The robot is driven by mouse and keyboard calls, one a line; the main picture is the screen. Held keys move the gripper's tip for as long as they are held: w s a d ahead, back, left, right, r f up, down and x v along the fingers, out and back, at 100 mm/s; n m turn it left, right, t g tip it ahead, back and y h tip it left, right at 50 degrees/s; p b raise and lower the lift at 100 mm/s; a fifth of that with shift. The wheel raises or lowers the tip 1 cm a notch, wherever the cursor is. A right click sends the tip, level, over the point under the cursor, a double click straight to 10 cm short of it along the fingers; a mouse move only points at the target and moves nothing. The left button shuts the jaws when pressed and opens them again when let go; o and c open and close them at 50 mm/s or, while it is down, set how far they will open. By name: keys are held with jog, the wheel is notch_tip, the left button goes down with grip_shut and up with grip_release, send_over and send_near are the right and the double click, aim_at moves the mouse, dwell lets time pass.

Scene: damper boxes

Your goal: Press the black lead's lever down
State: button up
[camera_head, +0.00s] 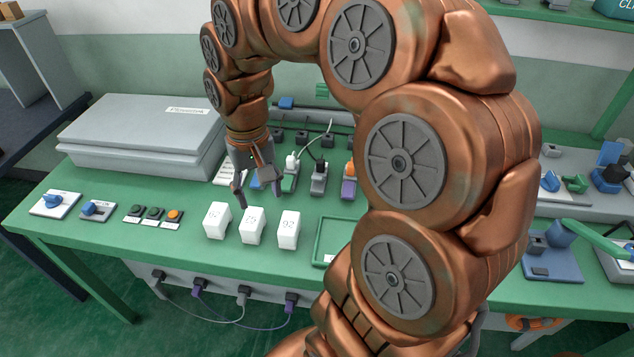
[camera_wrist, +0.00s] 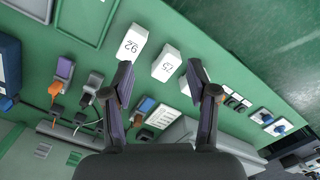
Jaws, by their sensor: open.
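The black lead (camera_head: 318,163) runs into a grey-and-dark connector block (camera_head: 319,183) in the row at the back of the green bench. Its lever is too small to make out. In the wrist view, a grey-and-black block (camera_wrist: 91,86) sits left of my gripper, probably the same one. My gripper (camera_head: 259,196) hangs open and empty just behind the white boxes, left of the black lead's block. In the wrist view its two fingers (camera_wrist: 168,82) are spread wide. The left finger hides part of the row there.
A white plug (camera_head: 291,161) and an orange plug (camera_head: 349,170) flank the black lead. Several white numbered boxes (camera_head: 288,230) stand in front of my gripper. A large grey case (camera_head: 145,130) stands behind left. My arm hides much of the bench's right side.

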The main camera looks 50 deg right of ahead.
jog(key=w+d+f+m+b, duration=0.1)
jog(key=w+d+f+m, duration=0.15)
jog(key=d, duration=0.25)
jog(key=w+d+f+m+b, duration=0.1)
jog(key=w+d+f, duration=0.15)
jog(key=d, duration=0.35)
jog(key=m+b, duration=0.2)
jog(key=m, duration=0.2)
send_over(318, 179)
jog(key=shift+n+t, duration=0.25)
jog(key=shift+t, duration=0.05)
jog(key=f, duration=0.4)
jog(key=shift+w+d, duration=0.3)
jog(key=shift+w, duration=0.1)
jog(key=shift+f+p, duration=0.65)
jog(key=shift+f, duration=3.2)
jog(key=shift+c, duration=0.3)
grip_shut()
